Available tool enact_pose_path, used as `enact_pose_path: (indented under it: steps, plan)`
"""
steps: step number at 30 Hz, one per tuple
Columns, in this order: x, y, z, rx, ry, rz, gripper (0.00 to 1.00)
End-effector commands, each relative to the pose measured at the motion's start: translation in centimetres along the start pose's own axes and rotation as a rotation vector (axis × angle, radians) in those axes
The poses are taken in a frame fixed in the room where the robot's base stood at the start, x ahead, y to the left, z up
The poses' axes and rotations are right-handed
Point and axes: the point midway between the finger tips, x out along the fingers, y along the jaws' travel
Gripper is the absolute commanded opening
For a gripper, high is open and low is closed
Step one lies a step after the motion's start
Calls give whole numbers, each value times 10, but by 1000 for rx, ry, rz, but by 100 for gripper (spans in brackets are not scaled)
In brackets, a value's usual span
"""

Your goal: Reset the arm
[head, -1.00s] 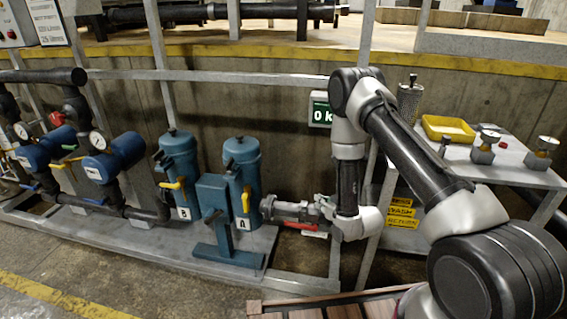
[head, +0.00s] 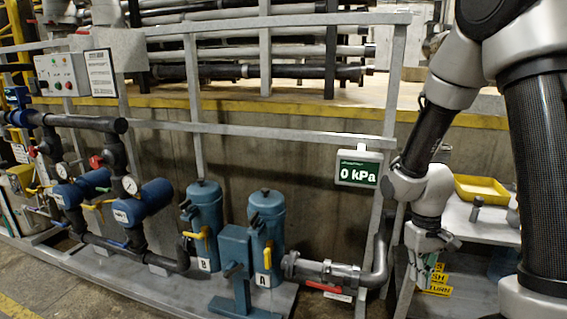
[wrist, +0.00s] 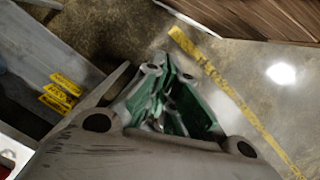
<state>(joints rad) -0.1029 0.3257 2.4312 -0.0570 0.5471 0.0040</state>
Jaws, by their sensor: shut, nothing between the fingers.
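My arm comes in from the right side of the head view and bends down past the display. My gripper (head: 428,268) points down in front of the left end of the grey side table (head: 480,226). In the wrist view my gripper (wrist: 172,98) shows its green finger pads close together, with nothing between them. It hangs above the floor and apart from the table and the pipe in the head view.
Two blue filter housings (head: 207,222) stand left of the pipe with a red-handled valve (head: 328,287). A yellow tray (head: 482,188) sits on the side table. Yellow labels (wrist: 61,92) show in the wrist view.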

Motion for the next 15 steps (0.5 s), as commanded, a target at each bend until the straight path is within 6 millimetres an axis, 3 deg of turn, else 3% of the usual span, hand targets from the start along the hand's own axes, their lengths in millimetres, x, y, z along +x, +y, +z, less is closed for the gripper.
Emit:
enact_pose_path:
  steps: [1, 6, 12, 15]
  plan:
    - [-26, 2, 15, 16, 5, -2, 0]
    - [-92, 5, 71, 58, 20, -15, 0]
    - [-150, 5, 124, 102, 146, -28, 0]
    - [-174, 6, 139, 120, 268, -27, 0]
